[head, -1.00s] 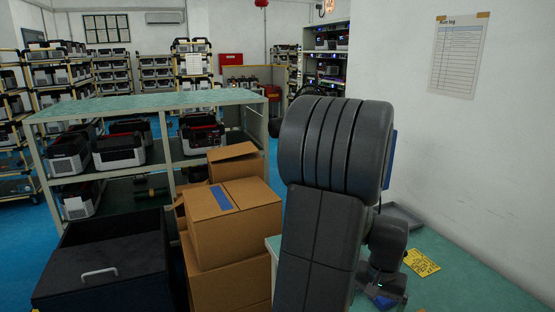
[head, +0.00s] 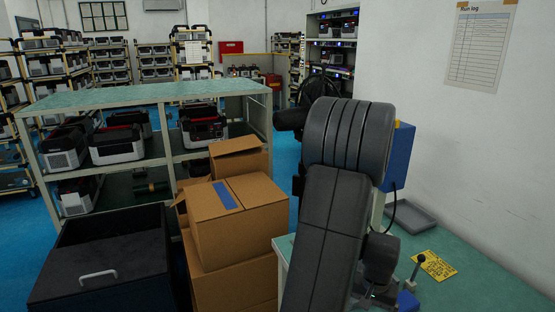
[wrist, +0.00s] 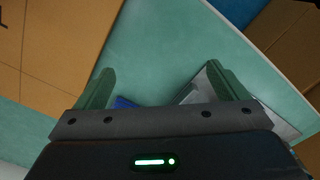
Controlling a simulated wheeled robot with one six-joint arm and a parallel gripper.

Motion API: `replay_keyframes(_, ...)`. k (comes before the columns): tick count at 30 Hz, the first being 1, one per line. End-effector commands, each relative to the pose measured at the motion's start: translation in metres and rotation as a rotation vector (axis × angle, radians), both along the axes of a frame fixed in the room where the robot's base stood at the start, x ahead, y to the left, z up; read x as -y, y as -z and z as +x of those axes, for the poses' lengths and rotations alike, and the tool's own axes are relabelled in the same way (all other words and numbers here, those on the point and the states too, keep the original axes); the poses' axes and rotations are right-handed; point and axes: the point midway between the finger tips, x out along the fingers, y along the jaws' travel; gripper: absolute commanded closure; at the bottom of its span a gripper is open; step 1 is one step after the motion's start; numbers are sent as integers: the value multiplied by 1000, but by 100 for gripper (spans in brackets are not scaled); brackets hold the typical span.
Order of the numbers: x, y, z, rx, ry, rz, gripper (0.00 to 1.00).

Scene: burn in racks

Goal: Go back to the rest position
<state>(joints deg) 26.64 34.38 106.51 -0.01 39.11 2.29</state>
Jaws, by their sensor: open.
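My gripper (wrist: 165,88) shows in the wrist view with its two green fingers spread apart and nothing between them. Below the fingers is a green bench top. In the head view my arm stands over the green bench (head: 470,285) at the right, and its bulk hides my gripper there. A blue device (head: 398,155) shows behind my arm. A grey tray (head: 412,216) and a yellow label (head: 434,265) lie on the bench.
Stacked cardboard boxes (head: 238,212) stand left of my arm. A black open bin (head: 103,258) is at the lower left. A shelf rack (head: 150,97) with several power units stands behind them. A wall with a run log sheet (head: 480,48) closes the right side.

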Motion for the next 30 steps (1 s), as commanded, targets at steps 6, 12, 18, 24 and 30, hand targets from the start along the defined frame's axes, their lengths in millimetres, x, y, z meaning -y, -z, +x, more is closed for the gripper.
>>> replay_keyframes(6, 0, 21, -1, -1, 0, 0, 7)
replay_keyframes(12, 0, 26, 0, -1, 0, 0, 7)
replay_keyframes(18, 0, 26, 0, 0, 0, 0, 7)
replay_keyframes(24, -2, 26, -2, -2, -2, 1, 7)
replay_keyframes(30, -10, 22, -10, -10, -11, 8, 7)
